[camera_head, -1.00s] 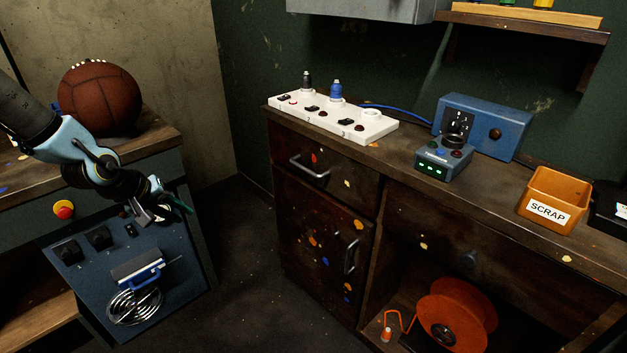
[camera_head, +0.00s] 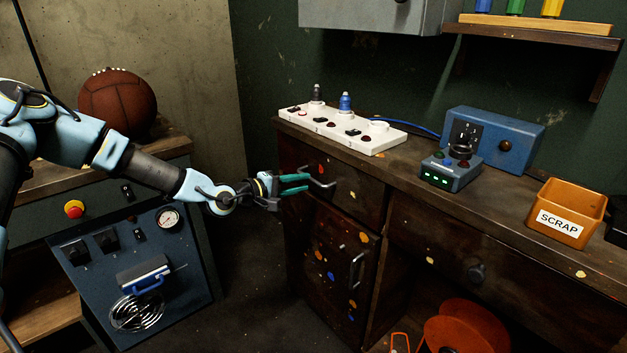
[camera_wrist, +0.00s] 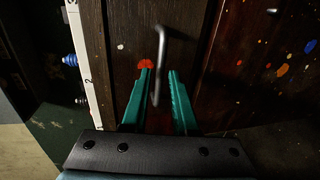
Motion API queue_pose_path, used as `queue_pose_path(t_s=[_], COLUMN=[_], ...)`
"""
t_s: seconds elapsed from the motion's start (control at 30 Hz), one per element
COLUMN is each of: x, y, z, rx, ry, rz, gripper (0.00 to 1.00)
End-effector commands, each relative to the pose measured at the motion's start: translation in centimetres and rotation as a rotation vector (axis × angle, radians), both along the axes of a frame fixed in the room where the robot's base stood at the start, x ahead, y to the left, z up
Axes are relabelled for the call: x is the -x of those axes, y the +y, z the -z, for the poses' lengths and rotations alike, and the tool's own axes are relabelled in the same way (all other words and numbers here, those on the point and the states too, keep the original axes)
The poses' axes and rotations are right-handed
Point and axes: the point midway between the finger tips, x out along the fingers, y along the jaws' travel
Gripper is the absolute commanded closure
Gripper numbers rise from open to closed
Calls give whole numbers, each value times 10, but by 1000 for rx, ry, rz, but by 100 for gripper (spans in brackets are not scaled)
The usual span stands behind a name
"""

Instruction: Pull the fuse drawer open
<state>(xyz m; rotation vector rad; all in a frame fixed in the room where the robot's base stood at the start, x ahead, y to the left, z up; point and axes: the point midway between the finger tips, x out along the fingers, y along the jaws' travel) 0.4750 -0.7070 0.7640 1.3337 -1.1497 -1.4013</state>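The dark wooden drawer (camera_head: 352,196) at the top left of the workbench is flush with the bench front. Its bar handle (camera_head: 323,184) is metal. My gripper (camera_head: 304,183) has green fingers and reaches the handle from the left. In the wrist view the open fingers (camera_wrist: 160,78) point at the drawer front (camera_wrist: 124,70), and the handle (camera_wrist: 162,55) appears in the gap between them. I cannot tell whether either finger touches it. No fuse label is visible on the drawer.
A paint-spotted cupboard door (camera_head: 335,260) is below the drawer. A white switch strip (camera_head: 345,133), a blue meter box (camera_head: 450,170) and an orange scrap bin (camera_head: 565,211) stand on the bench. A blue control panel (camera_head: 190,262) is at left. Floor between is clear.

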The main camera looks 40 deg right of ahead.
Motion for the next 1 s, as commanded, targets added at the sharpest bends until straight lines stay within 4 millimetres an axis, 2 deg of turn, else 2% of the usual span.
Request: queue_pose_path(t_s=[0.1,0.3,0.67,0.9,1.0], x=[2,2,2,2,2], y=[-21,-42,-47,-47,-47], z=[4,9,11,11,11], rx=[-1,-2,-3,-3,-3], ry=[-1,-1,-1,-1,-1], rz=[1,0,0,0,0], gripper=[73,73,73,98,100])
